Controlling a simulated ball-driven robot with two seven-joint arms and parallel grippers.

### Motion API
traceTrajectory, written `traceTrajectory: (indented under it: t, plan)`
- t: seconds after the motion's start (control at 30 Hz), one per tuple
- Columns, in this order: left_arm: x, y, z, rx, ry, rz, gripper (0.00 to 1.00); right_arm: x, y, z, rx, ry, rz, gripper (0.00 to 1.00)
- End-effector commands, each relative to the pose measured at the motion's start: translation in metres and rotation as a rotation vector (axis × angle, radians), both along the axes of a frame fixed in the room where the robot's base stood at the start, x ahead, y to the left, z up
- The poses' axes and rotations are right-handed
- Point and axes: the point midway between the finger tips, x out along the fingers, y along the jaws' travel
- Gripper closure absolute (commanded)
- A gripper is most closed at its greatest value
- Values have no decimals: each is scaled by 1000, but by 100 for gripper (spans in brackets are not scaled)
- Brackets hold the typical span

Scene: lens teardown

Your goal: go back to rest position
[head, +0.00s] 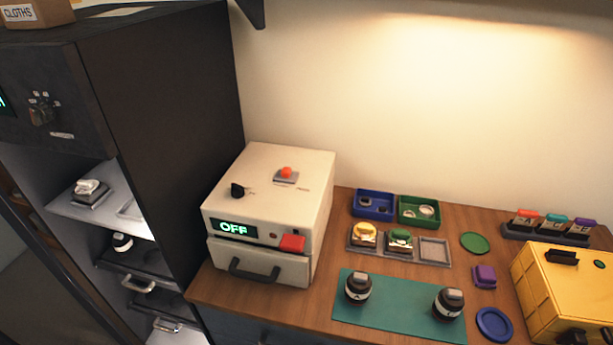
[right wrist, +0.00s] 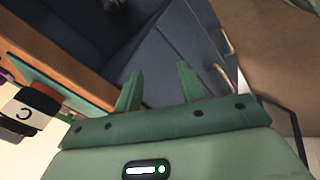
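My right gripper (right wrist: 160,78) shows in the right wrist view, with two green fingers standing apart and nothing between them. It hangs in front of dark blue-grey cabinet fronts (right wrist: 185,45), beside the wooden worktop's edge (right wrist: 72,68). Neither gripper shows in the head view, and my left gripper is in no view. Two dark lens barrels (head: 358,289) (head: 448,304) stand upright on the teal mat (head: 400,325).
A white machine (head: 275,215) reading OFF stands at the worktop's left, beside a tall dark cabinet (head: 160,110). A yellow box (head: 560,285) stands at the right. A part marked C (right wrist: 25,113) is near the gripper's left side.

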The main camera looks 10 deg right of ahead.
Motion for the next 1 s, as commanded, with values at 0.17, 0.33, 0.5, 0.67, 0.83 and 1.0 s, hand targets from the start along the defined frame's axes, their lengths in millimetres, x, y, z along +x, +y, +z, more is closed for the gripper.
traceTrajectory:
  t: [0.17,0.33,0.5,0.67,0.83,1.0]
  plan:
    - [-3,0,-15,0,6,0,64,-63,13,-129,124,137,-59,60]
    - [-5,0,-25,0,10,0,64,-149,15,-214,218,243,-163,60]
    - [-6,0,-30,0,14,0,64,-208,10,-246,256,298,-246,60]
    - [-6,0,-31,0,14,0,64,-227,7,-252,264,313,-274,60]
    - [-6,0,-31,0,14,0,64,-228,7,-252,265,312,-275,60]
    - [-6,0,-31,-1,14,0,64,-228,7,-252,264,313,-275,60]
